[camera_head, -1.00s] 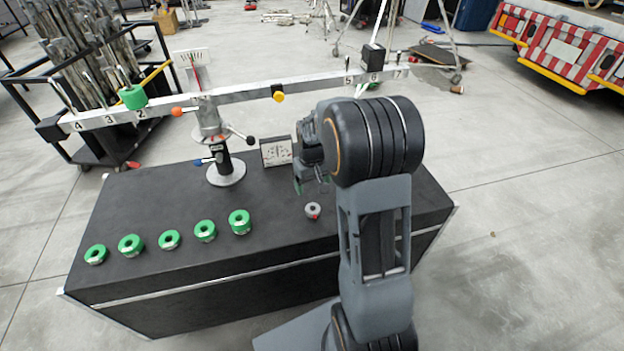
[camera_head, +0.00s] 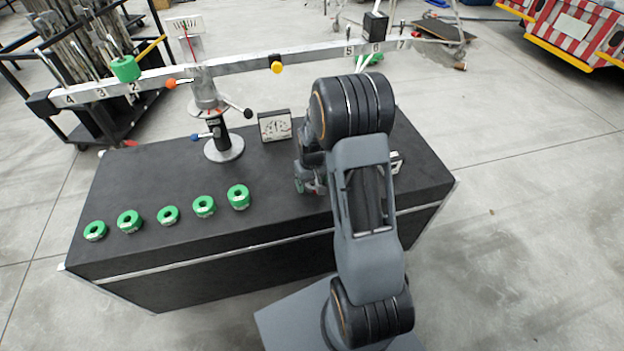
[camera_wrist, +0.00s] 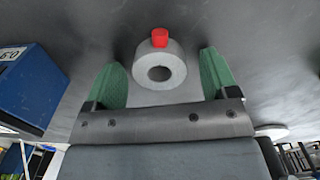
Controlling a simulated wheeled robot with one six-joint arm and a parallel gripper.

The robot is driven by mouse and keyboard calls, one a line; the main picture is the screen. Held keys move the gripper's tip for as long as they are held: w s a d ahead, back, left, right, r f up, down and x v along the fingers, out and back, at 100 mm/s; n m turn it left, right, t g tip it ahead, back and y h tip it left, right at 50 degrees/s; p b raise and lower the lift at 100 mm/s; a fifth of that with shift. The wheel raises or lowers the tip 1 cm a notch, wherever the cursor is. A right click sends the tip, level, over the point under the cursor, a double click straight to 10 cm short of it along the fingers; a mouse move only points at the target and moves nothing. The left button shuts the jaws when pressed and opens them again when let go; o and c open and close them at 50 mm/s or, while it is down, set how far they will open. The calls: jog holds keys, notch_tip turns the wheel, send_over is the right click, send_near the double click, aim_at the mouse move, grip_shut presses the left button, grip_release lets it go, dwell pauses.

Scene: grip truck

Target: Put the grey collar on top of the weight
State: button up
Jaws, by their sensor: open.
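The grey collar (camera_wrist: 177,68) is a small ring with a red knob, on the dark surface in the wrist view. My gripper (camera_wrist: 163,78) is open, with its green-padded fingers on either side of the collar and gaps showing. In the head view my gripper (camera_head: 309,186) is low at the black bench top, and my arm hides most of the collar. A green weight (camera_head: 125,69) sits on the beam near mark 2. Several green weights (camera_head: 167,215) stand in a row on the bench. Which weight is meant cannot be told.
The balance beam (camera_head: 230,65) spans above the black bench (camera_head: 130,263) on a post (camera_head: 219,135). A black block (camera_head: 375,27) is on the beam near mark 6. A dial box (camera_head: 275,126) stands behind my gripper. A blue box (camera_wrist: 28,90) is at left in the wrist view.

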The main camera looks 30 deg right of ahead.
jog(key=c, duration=1.1)
jog(key=shift+o, duration=0.2)
jog(key=shift+r+p, duration=0.9)
jog(key=shift+r, duration=0.35)
jog(key=shift+r+p, duration=1.9)
jog(key=shift+r, duration=0.65)
notch_tip(320, 180, up, 7)
jog(key=p, duration=0.5)
jog(key=shift+r, duration=0.2)
jog(key=shift+s, duration=0.1)
